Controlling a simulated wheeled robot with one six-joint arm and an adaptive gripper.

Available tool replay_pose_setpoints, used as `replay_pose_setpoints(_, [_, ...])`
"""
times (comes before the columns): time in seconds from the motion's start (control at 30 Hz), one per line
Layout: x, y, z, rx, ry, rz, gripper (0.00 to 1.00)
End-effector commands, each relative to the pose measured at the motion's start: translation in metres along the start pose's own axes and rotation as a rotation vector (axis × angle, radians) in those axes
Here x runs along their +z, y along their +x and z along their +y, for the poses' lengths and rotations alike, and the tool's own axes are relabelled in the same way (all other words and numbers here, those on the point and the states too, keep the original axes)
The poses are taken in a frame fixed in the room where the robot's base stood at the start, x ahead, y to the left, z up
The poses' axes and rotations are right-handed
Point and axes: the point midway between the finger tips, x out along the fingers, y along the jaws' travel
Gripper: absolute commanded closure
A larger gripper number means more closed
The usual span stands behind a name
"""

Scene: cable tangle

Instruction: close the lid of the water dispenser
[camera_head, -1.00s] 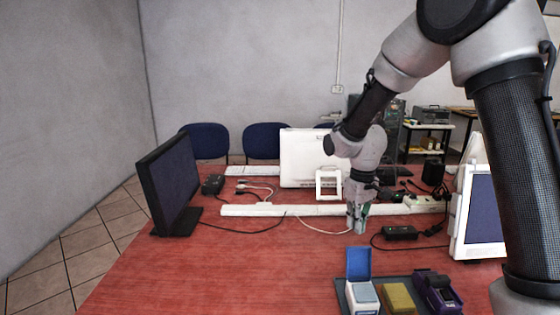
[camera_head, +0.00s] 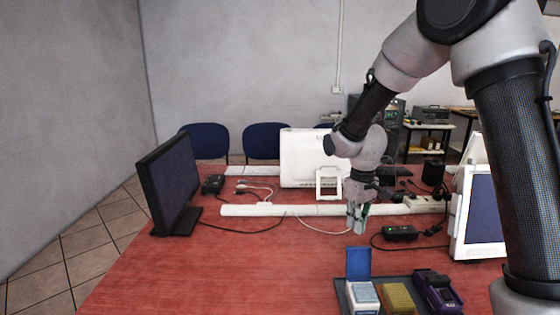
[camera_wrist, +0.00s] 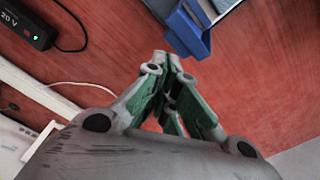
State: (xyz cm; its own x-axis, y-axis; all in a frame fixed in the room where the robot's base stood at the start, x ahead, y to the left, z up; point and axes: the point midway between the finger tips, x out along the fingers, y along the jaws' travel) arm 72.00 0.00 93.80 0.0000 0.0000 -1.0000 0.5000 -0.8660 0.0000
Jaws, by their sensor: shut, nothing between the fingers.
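The water dispenser is a small white box (camera_head: 363,297) with a blue lid (camera_head: 358,263) standing upright at its back edge, so it is open. It sits on a dark tray (camera_head: 342,291) at the near edge of the red table. My gripper (camera_head: 357,230) points down above the table, behind the lid and apart from it. In the wrist view the green-padded fingers (camera_wrist: 172,62) are closed together and empty. The blue lid (camera_wrist: 187,32) shows just beyond the fingertips. The white body is mostly out of that view.
A yellow sponge-like block (camera_head: 398,298) and a purple device (camera_head: 437,292) share the tray to the right. A black adapter (camera_head: 400,233) with cables lies behind. A white-framed screen (camera_head: 482,213) stands at right. The red table (camera_head: 240,262) is clear at left front.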

Motion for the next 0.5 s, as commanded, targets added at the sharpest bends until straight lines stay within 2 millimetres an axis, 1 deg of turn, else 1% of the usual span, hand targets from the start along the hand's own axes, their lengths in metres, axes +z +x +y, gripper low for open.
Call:
replay_pose_setpoints(0.17, [0.0, 0.002, 0.0, 0.0, 0.0, -0.001, 1.0])
replay_pose_setpoints(0.5, [0.0, 0.017, 0.0, 0.0, 0.0, -0.002, 1.0])
